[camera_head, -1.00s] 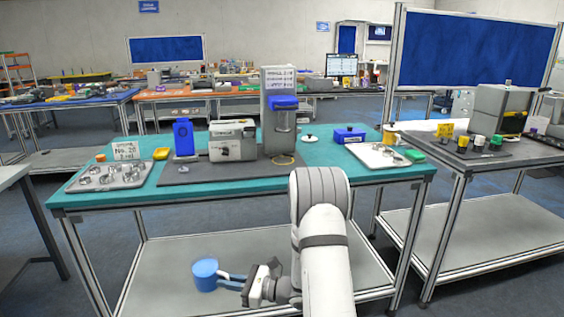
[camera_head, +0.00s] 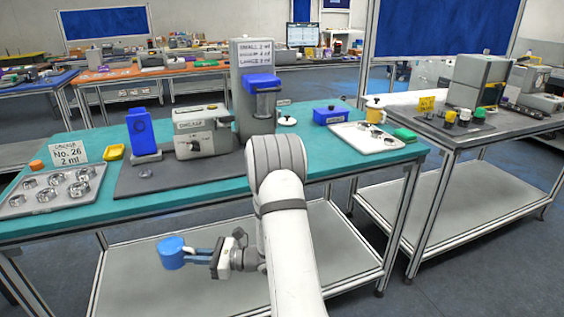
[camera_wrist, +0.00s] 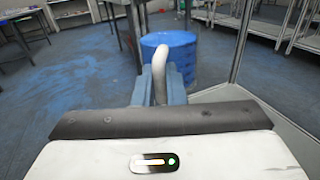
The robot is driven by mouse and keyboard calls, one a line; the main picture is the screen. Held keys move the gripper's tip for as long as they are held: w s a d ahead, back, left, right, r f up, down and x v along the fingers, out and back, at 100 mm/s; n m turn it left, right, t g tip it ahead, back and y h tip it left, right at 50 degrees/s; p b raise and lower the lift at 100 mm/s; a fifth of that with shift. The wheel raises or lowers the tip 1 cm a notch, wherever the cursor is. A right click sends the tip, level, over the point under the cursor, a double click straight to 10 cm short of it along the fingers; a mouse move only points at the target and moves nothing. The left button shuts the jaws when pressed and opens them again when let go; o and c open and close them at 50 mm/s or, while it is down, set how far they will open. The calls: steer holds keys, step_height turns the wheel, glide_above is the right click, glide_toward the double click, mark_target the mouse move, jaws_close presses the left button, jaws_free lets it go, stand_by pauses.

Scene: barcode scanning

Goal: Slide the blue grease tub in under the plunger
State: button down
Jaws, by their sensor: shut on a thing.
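The blue tub (camera_head: 172,253) hangs from my gripper (camera_head: 198,256), in front of the teal table and below its top. In the wrist view the tub (camera_wrist: 172,45) is just beyond the fingers (camera_wrist: 160,85), which are shut on its pale curved handle (camera_wrist: 161,68). The tub looks roughly upright; its inside is not clear. The tall grey dispenser with a blue head (camera_head: 260,83), which appears to carry the plunger, stands at the back of the table. A clear cylinder (camera_head: 264,105) is under its head. The tub is well apart from it, lower and to the left.
The table's front edge and legs lie near my arm.

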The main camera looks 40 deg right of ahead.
steer(key=shift+a+f+b, duration=0.1)
steer(key=shift+f+b, duration=0.25)
steer(key=s+d+r+m+t+h, duration=0.2)
steer(key=s+d+r+m+h, duration=0.2)
steer(key=d+r, duration=0.3)
steer(key=s+d+r+m+t+h, duration=0.2)
steer(key=s+d+r+h, duration=0.4)
steer(key=d, duration=0.5)
steer(key=s+d+r+m+t+h, duration=0.3)
steer(key=s+d+r+m+h, duration=0.2)
steer(key=d+r, duration=0.3)
steer(key=shift+s+d+r+m+h, duration=0.15)
steer(key=shift+s+d+m+h, duration=0.25)
steer(key=shift+d, duration=0.7)
